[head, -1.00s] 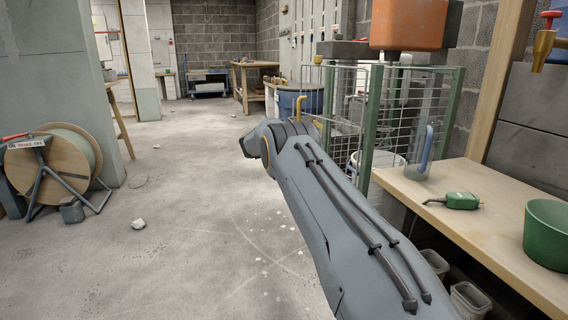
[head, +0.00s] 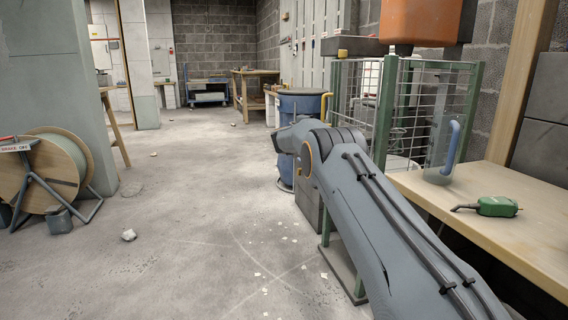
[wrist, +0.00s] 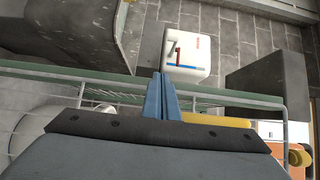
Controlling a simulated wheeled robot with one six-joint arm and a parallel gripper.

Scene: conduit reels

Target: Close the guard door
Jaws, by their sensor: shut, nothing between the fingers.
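The guard door is a wire mesh panel (head: 358,98) in a green frame, left of the green post, with a yellow handle (head: 326,106) at its left edge. It stands at an angle to the mesh beside it; I cannot tell how far open. In the wrist view, my gripper (wrist: 161,78) has its blue fingers together and empty. They overlap a green frame bar (wrist: 60,72); I cannot tell whether they touch it. A yellow bar (wrist: 220,123), perhaps the handle, lies just right of the fingers. My arm hides the gripper in the head view.
A blue barrel (head: 303,102) stands behind my arm's end. A cable reel (head: 50,170) is at the left. The floor between is largely clear.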

